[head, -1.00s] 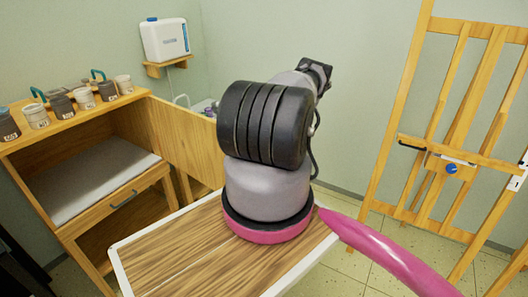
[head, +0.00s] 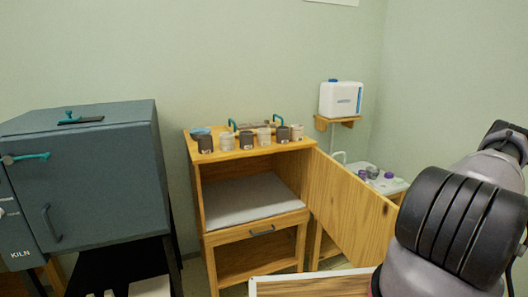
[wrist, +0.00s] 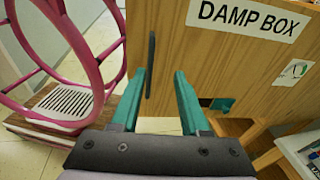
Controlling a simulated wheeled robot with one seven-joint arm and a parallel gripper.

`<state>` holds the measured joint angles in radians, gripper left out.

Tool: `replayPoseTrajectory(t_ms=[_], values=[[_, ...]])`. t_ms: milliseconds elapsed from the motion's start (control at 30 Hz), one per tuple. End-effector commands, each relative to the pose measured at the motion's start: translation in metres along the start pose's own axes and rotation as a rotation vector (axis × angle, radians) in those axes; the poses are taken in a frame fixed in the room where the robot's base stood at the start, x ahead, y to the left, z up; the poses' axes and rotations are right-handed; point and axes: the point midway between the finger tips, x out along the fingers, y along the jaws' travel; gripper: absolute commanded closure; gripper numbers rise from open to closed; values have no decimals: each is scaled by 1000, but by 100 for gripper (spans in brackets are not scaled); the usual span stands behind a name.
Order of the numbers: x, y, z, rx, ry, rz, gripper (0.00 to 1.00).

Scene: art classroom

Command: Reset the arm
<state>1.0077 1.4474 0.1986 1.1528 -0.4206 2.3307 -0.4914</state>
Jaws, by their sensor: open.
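My gripper (wrist: 157,100) shows in the wrist view with its two teal fingers apart and nothing between them. Beyond the fingers is a wooden door (wrist: 225,65) labelled DAMP BOX, with a dark vertical handle (wrist: 151,65). I cannot tell how far the fingers are from the handle. In the head view my arm (head: 455,220) rises at the right edge, and my gripper is not seen there. The wooden cabinet (head: 205,225) stands with its door (head: 350,200) swung open to the right. A grey-white slab (head: 250,197) lies inside.
Several jars (head: 264,137) and a teal-handled tray stand on the cabinet. A grey kiln (head: 85,180) is at left. A white water container (head: 341,98) sits on a wall shelf above a sink (head: 385,180). A pink hoop (wrist: 60,50) is at left in the wrist view.

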Motion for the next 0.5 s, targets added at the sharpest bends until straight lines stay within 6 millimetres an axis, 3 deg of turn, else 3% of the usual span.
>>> replayPoseTrajectory(t_ms=[33,200,500], values=[[0,-14,26,-25,56,46,55],[11,-45,102,-100,236,180,55],[57,-78,231,-266,551,365,55]])
